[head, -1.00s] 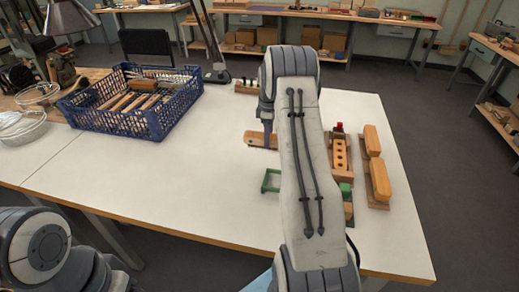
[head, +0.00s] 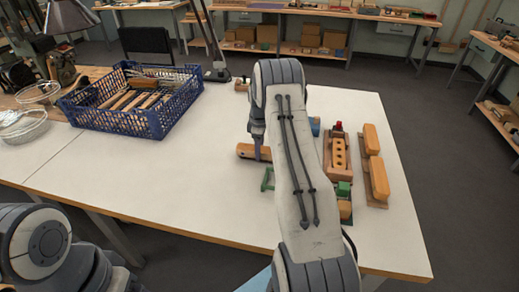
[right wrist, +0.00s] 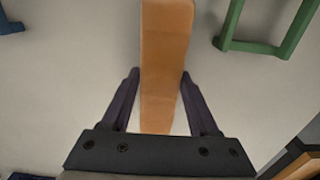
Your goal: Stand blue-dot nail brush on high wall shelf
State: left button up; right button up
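A long orange-brown wooden brush block (head: 247,152) is at my right gripper (head: 257,152), over the middle of the white table. In the right wrist view the wooden block (right wrist: 165,60) runs lengthwise between the two dark fingers of the gripper (right wrist: 159,75), which are closed against its sides. Its bristles and any blue dot are not visible now. My right forearm covers part of the table behind. My left arm shows at the lower left, but its gripper is out of view. No high wall shelf can be made out.
A blue basket (head: 150,122) of wooden-handled items stands at the left. A green frame (head: 266,179) lies near the gripper. A wooden holder with holes (head: 339,155) and orange blocks (head: 372,138) stand to the right. The front middle of the table (head: 170,190) is clear.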

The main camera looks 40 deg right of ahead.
jog(key=shift+o, duration=1.2)
jog(key=shift+r, duration=0.2)
notch_tip(320, 180, up, 12)
jog(key=shift+b, duration=0.45)
